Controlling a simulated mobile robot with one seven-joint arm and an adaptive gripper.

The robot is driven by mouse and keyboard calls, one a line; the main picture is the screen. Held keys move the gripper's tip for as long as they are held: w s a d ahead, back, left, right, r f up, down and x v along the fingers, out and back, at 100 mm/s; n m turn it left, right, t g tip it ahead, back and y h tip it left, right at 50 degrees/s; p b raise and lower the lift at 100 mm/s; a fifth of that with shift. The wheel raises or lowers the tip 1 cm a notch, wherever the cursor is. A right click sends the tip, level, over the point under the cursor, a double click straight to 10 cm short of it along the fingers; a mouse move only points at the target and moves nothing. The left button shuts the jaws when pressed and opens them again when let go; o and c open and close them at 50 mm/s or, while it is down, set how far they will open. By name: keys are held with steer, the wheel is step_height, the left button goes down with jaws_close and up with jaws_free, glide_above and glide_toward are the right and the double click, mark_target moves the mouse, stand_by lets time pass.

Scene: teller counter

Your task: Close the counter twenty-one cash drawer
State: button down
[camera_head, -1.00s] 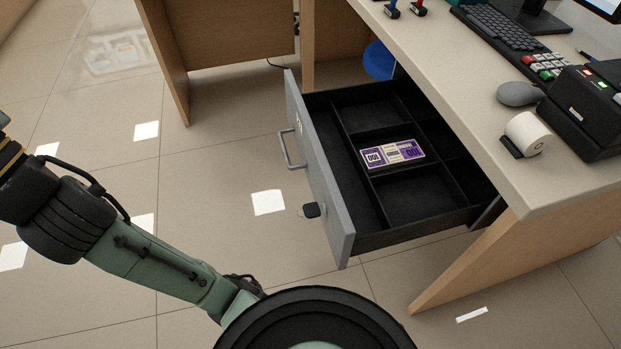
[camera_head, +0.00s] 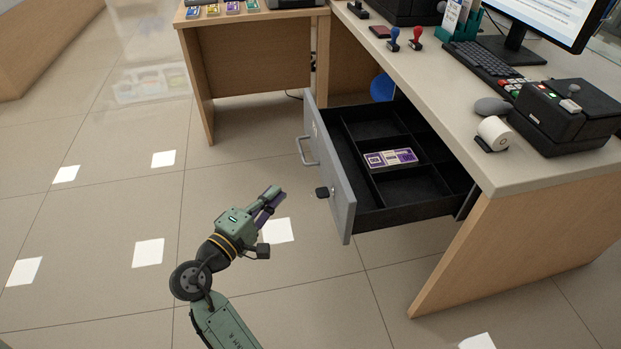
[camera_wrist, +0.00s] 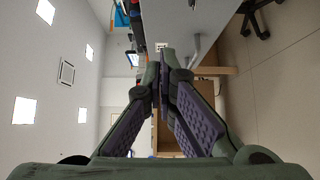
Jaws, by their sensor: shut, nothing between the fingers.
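The cash drawer (camera_head: 343,190) stands pulled out from under the counter (camera_head: 440,95), with its grey front facing left. Inside the black compartments lies a purple and white banknote bundle (camera_head: 390,158). My gripper (camera_head: 277,194) is shut and empty, to the left of the drawer front and apart from it. In the wrist view my gripper's fingers (camera_wrist: 163,70) meet at their tips, and the grey drawer front (camera_wrist: 185,20) with its handle (camera_wrist: 194,52) shows beyond them.
On the counter are a keyboard (camera_head: 485,65), a mouse (camera_head: 492,106), a black card terminal (camera_head: 565,115) and a paper roll (camera_head: 494,132). A wooden side desk (camera_head: 250,60) stands behind the drawer. The tiled floor left of the drawer is clear.

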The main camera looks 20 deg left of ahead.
steer(key=w+d+p, duration=0.1)
steer(key=w, duration=0.3)
steer(key=w+d+p, duration=0.1)
steer(key=w+d, duration=0.1)
steer(key=w, duration=0.2)
steer(key=w+d+p, duration=0.1)
steer(key=w+d, duration=0.1)
steer(key=w, duration=0.2)
